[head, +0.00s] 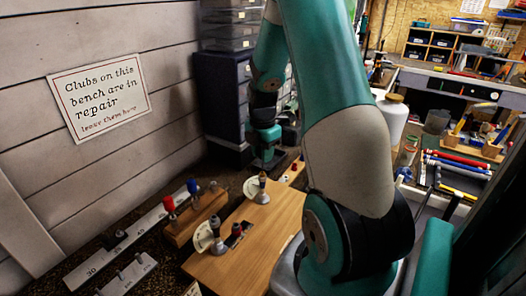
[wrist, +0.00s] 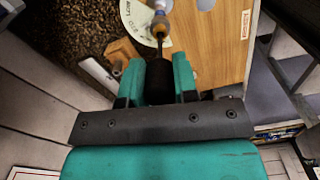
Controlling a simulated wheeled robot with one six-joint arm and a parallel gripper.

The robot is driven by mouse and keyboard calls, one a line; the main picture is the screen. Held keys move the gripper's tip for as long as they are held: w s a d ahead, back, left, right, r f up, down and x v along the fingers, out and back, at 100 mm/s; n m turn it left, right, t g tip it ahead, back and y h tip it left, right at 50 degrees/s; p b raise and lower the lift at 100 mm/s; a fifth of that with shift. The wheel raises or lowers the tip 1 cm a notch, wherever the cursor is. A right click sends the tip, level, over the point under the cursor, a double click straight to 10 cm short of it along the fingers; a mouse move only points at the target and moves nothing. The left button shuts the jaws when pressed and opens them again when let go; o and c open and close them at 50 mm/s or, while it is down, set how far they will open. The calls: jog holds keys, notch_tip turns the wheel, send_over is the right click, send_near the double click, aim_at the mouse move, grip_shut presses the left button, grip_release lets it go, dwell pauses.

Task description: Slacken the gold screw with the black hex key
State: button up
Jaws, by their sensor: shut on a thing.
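In the wrist view, the gold screw (wrist: 160,28) sits at the top, in front of a white dial plate (wrist: 133,14). My gripper (wrist: 160,72) is shut on the black hex key (wrist: 158,88), whose dark body lies between the teal fingers. The key's thin shaft reaches toward the gold screw and its tip appears to meet it; whether it is seated I cannot tell. In the head view, a gold-coloured screw (head: 262,183) stands by the farther white dial on the wooden board. My gripper's teal end (head: 265,145) shows beyond it, with the fingers unclear.
The wooden board (head: 255,240) also carries a nearer dial (head: 203,236) with a grey-topped post. Left are a wooden block (head: 195,218), a red-topped tool (head: 169,204) and a numbered metal strip (head: 105,262). A panelled wall closes the left side.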

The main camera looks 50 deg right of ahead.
jog(key=shift+r, duration=0.15)
jog(key=shift+r+p, duration=1.2)
jog(key=shift+r, duration=0.2)
